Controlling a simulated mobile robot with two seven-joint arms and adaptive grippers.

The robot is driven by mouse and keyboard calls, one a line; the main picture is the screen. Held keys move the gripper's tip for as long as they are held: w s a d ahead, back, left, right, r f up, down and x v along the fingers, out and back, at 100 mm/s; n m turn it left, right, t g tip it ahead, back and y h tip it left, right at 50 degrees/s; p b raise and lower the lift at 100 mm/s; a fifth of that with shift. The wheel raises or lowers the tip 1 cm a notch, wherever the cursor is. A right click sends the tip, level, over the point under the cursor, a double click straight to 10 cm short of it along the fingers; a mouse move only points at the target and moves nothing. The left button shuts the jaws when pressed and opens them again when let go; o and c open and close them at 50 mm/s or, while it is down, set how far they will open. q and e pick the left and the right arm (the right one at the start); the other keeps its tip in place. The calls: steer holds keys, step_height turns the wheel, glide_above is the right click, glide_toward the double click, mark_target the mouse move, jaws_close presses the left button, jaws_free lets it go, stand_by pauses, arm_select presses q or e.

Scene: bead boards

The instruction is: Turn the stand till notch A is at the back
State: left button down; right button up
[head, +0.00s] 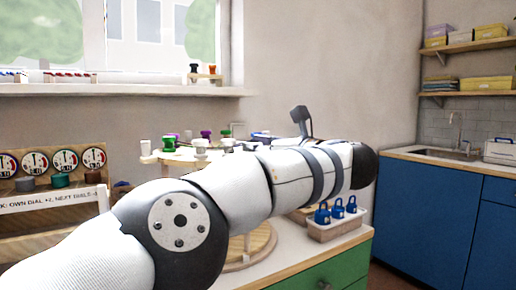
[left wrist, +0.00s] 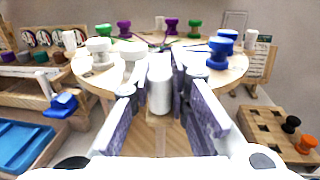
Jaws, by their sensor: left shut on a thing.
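The stand is a round wooden turntable (left wrist: 225,76) with white, green, purple and blue spools on top. In the head view the stand (head: 172,158) is partly hidden behind my left arm, and its lower round base (head: 262,243) shows below the arm. White upright posts stand around its rim, one at the left (left wrist: 68,40) and one at the right (left wrist: 250,38). My left gripper (left wrist: 162,88) is shut on the near white post (left wrist: 160,75), with one finger on each side. I cannot make out notch A or its letter. My right gripper is not in view.
A rack of dials (head: 50,161) with a printed strip stands at the left. A tray of blue padlock-shaped things (head: 336,228) sits at the right. A wooden block with holes (left wrist: 262,128) and a blue tray (left wrist: 25,145) flank the stand in the wrist view.

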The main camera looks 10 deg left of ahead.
arm_select(q)
steer(key=c, duration=1.5)
jaws_free()
steer(key=shift+a, duration=0.1)
steer(key=v, duration=0.7)
steer(key=shift+s+d, duration=0.2)
steer(key=shift+d, duration=0.05)
